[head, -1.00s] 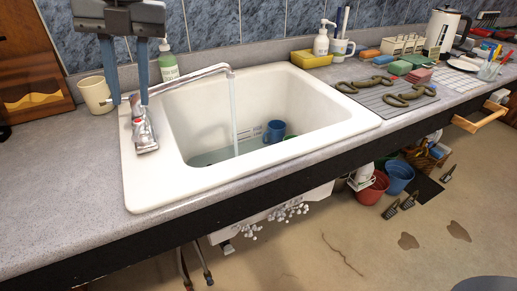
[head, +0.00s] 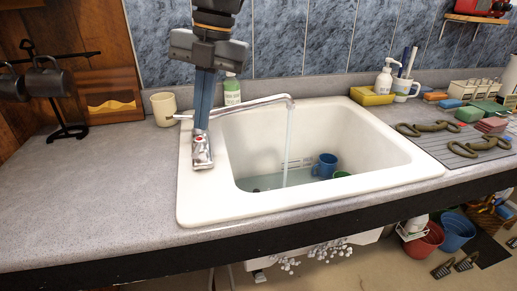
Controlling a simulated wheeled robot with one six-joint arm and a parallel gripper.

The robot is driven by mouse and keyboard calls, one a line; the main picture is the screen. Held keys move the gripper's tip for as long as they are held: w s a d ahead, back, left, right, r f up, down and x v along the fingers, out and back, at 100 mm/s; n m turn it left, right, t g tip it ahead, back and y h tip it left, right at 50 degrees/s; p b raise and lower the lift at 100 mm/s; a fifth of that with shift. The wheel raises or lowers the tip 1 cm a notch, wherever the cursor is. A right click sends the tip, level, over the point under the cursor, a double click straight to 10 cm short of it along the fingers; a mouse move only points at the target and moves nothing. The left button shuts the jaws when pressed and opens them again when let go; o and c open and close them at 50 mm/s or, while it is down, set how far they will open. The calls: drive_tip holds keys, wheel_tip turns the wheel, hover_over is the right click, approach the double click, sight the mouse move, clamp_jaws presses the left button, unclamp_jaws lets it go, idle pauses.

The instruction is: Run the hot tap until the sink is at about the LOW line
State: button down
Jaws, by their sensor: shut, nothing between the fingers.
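The white sink (head: 350,193) is set into the grey counter. A thin stream of water (head: 287,150) runs from the tap's long spout (head: 245,104) into it. Shallow water (head: 262,183) covers the bottom, with a blue mug (head: 325,166) and a green item (head: 342,174) partly in it. A pale marking strip (head: 298,162) shows on the far inner wall, just above the water; its lettering is too small to read. My gripper (head: 201,128) is shut and empty, pointing down at the tap body (head: 202,152), which has a red mark. I cannot tell whether the fingertips touch it.

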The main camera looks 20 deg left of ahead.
drive_tip(key=d+f+m+g, duration=0.3)
drive_tip(key=f+m, duration=0.1)
drive_tip(key=m, duration=0.5)
drive_tip(key=n+g+y+p, duration=0.35)
drive_tip(key=n+y, duration=0.85)
drive_tip(key=n, duration=1.8)
approach(199, 150)
drive_tip(key=shift+t, duration=0.35)
drive_tip(key=p+x, duration=0.4)
drive_tip(key=x, duration=0.1)
drive_tip(key=shift+s+a+r, duration=0.1)
drive_tip(key=shift+s+r, duration=0.1)
drive_tip(key=shift+s, duration=0.15)
drive_tip(key=shift+s+a+f+p, duration=0.2)
drive_tip(key=shift+a+p, duration=0.15)
drive_tip(key=shift+a, duration=0.15)
